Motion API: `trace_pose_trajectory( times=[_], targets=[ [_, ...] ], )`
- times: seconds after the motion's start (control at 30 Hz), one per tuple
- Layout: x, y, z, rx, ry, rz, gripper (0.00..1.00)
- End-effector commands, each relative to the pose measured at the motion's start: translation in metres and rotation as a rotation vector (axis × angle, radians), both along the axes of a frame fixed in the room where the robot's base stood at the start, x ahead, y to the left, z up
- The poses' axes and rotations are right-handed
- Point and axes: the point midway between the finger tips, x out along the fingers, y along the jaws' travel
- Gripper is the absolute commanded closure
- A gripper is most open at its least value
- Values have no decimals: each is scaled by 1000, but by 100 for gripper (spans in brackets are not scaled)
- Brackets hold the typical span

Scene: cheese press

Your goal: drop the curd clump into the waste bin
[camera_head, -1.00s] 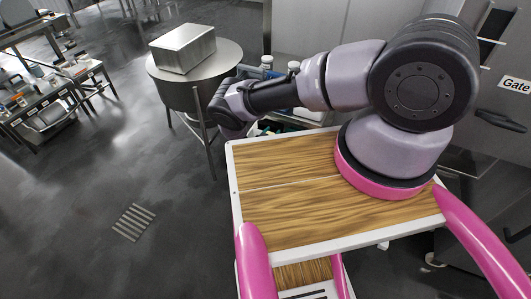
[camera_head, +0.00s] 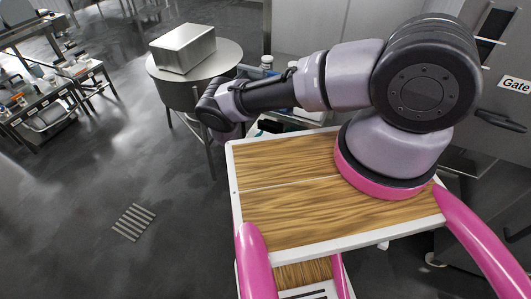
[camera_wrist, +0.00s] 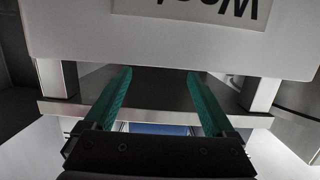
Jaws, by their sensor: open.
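My gripper (camera_wrist: 157,78) shows in the wrist view with its two teal fingers apart and nothing between them. The fingers point toward a grey metal surface below a white panel (camera_wrist: 170,45). I cannot make out a curd clump in any view. I cannot identify the waste bin either. In the head view my arm reaches out left past the wooden top, and my gripper is hidden there.
In the head view a steel box (camera_head: 182,48) stands on a round metal vessel (camera_head: 228,60) beyond my arm. Work tables with small items (camera_head: 45,92) stand at far left. The dark floor (camera_head: 75,210) is open at left. A door marked "Gate" (camera_head: 514,84) is at right.

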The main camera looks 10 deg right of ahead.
Motion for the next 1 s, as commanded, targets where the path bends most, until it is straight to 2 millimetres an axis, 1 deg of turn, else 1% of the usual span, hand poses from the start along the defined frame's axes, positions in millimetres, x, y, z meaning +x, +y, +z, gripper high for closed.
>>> trace_pose_trajectory(
  times=[0.03,0.1,0.2,0.3,0.4,0.87,0.97,1.0],
  targets=[
    [-9,8,2,-1,2,2,11],
    [-20,16,5,-1,1,2,11],
    [-33,25,9,0,0,2,11],
    [-43,31,11,-1,0,1,11],
    [-48,35,12,-1,0,1,11],
    [-49,36,13,1,0,0,11],
    [-40,43,21,28,6,-6,11],
    [-33,49,27,49,10,-9,11]
  ],
)
